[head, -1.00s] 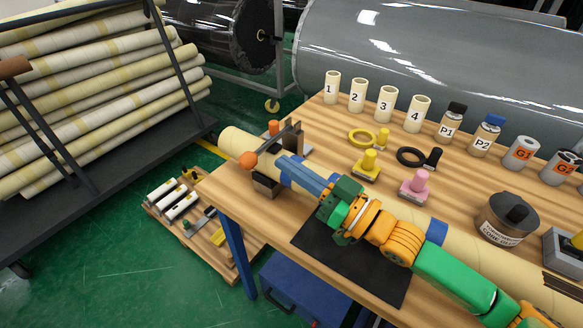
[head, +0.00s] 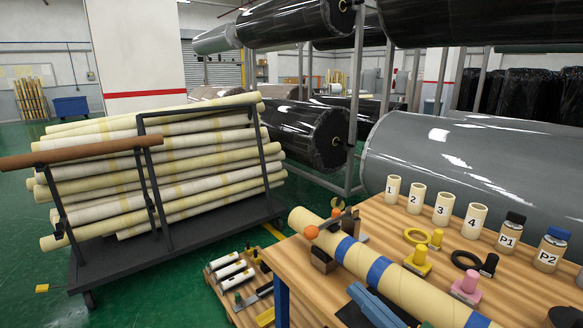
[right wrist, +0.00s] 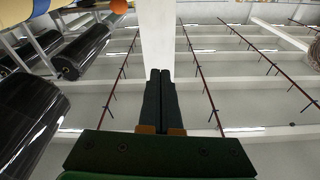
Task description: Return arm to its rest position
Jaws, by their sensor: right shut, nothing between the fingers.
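The cream tube (head: 402,286) with blue bands lies across the wooden table (head: 385,215). The gripper appears apart from it. Most of my right arm is below the frame. My left gripper is not in view.
Numbered cups (head: 442,208), bottle P1 (head: 510,232), bottle P2 (head: 550,250), a yellow stamp (head: 417,260) and a pink stamp (head: 465,287) stand on the table. A rack of cream rolls (head: 180,160) is at left.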

